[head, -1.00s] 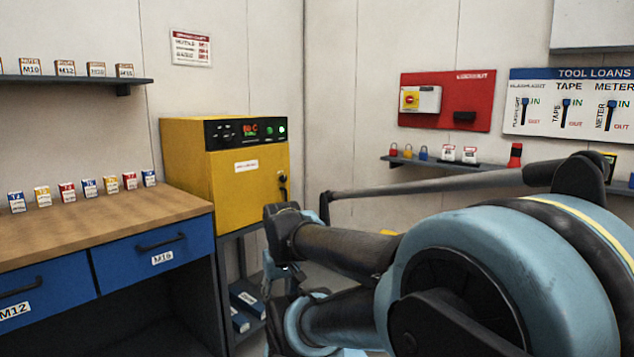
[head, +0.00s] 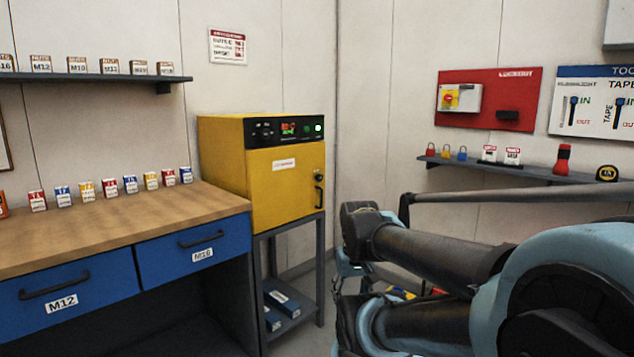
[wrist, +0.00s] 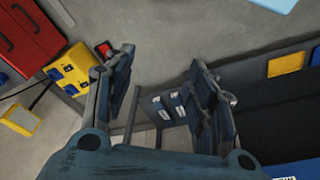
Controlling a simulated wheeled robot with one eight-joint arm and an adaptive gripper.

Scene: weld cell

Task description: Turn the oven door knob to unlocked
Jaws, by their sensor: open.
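The yellow oven (head: 262,172) stands on a dark metal stand in the middle of the head view. Its door (head: 285,185) looks shut. A small dark knob (head: 318,176) sits on the right side of the door, above a dark handle (head: 318,195); the knob's setting is too small to read. My gripper (wrist: 160,95) is open and empty in the wrist view, with its two dark fingers apart over the floor. The oven door and knob do not show in the wrist view. In the head view my arm is right of the oven, apart from it.
A workbench (head: 120,222) with blue drawers stands left of the oven, with several small boxes on top. Long blue boxes (head: 282,303) lie on the oven stand's lower shelf. A wall shelf (head: 520,170) and red lockout board (head: 488,98) are at right. Yellow boxes (wrist: 72,68) show in the wrist view.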

